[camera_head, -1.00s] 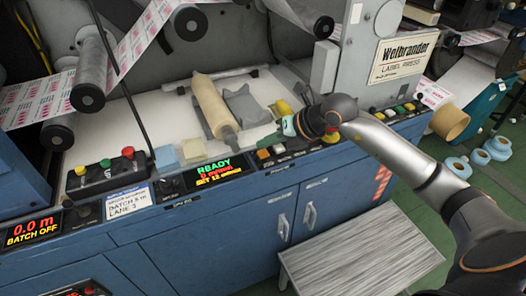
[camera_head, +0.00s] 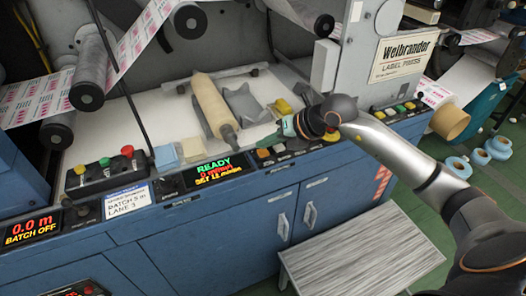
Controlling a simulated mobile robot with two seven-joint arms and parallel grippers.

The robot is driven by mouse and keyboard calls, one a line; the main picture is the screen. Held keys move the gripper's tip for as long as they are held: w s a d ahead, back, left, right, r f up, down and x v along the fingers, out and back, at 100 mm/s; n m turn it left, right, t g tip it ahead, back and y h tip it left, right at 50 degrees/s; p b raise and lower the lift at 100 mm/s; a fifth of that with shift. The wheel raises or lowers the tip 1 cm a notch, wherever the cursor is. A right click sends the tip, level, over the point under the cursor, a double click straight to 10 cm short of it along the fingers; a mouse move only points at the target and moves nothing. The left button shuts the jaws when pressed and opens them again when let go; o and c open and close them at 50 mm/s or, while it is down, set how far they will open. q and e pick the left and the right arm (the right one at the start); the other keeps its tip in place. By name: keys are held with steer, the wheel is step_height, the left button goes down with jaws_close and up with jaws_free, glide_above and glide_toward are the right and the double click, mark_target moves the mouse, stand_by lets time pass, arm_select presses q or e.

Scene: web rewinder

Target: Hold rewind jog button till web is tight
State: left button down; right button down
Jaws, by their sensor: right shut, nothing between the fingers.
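My right gripper (camera_head: 268,139) is shut and empty. It points left and down at the front control strip, with its teal fingertips just above or on the row of small buttons. I cannot tell whether a fingertip presses one. An orange button (camera_head: 263,152) and a pale button (camera_head: 279,148) sit just below the fingers. The web (camera_head: 140,36), white with pink print, runs over dark rollers (camera_head: 87,96) at the upper left. A lower stretch of web (camera_head: 32,100) spans to the left edge and looks fairly straight. My left gripper is out of view.
A display (camera_head: 217,172) reads READY, and another (camera_head: 33,229) reads 0.0 m, BATCH OFF. A button box (camera_head: 106,172) stands at the left. A tan roll (camera_head: 213,105) lies on the bed behind the strip. A grey step (camera_head: 362,250) stands in front.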

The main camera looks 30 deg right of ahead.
mark_target(266, 154)
steer(key=shift+f+b, duration=0.45)
steer(key=shift+f, duration=0.35)
stand_by(1.6)
stand_by(1.5)
steer(key=shift+r+p, duration=0.7)
steer(key=shift+r, duration=0.3)
steer(key=shift+r, duration=0.1)
step_height(266, 154, up, 5)
steer(key=p, duration=0.3)
steer(key=shift+p, duration=0.4)
